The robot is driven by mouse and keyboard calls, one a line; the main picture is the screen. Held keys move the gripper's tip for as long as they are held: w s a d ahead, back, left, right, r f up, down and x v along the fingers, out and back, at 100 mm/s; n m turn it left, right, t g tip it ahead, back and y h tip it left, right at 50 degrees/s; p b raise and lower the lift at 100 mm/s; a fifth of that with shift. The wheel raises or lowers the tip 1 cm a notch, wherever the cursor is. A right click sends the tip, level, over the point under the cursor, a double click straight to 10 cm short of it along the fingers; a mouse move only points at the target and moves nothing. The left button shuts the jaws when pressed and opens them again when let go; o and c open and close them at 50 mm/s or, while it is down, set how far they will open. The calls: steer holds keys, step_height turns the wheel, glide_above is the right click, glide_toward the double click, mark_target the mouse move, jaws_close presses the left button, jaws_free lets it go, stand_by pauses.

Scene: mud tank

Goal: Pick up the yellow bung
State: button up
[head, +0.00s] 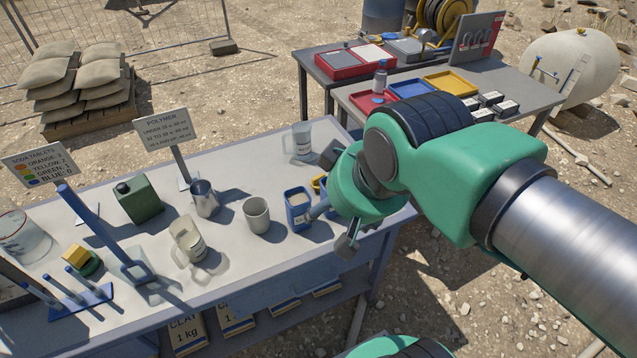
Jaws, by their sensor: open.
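A small yellow thing (317,184) shows at the right end of the grey bench, just left of my gripper. It is partly hidden, and I cannot tell for sure that it is the bung. Another yellow piece (76,256), blocky, sits on a small green base at the bench's left end. My gripper (337,200) is over the right end of the bench, with its dark fingers spread apart and nothing seen between them. The green wrist hides part of the bench there.
A blue tub (297,200) with pale contents, a grey cup (256,215) and a clear jug (302,141) stand close to my gripper. A metal pitcher (204,198), beige jug (188,241) and green can (138,200) stand further left. A second table (520,82) holds coloured trays.

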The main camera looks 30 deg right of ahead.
steer(key=shift+w+r, duration=0.1)
steer(key=n+g+p, duration=0.2)
steer(key=g+p, duration=0.4)
steer(key=p, duration=0.3)
glide_above(318, 177)
step_height(318, 177, down, 21)
steer(key=shift+f+b, duration=0.7)
steer(key=shift+f, duration=3.6)
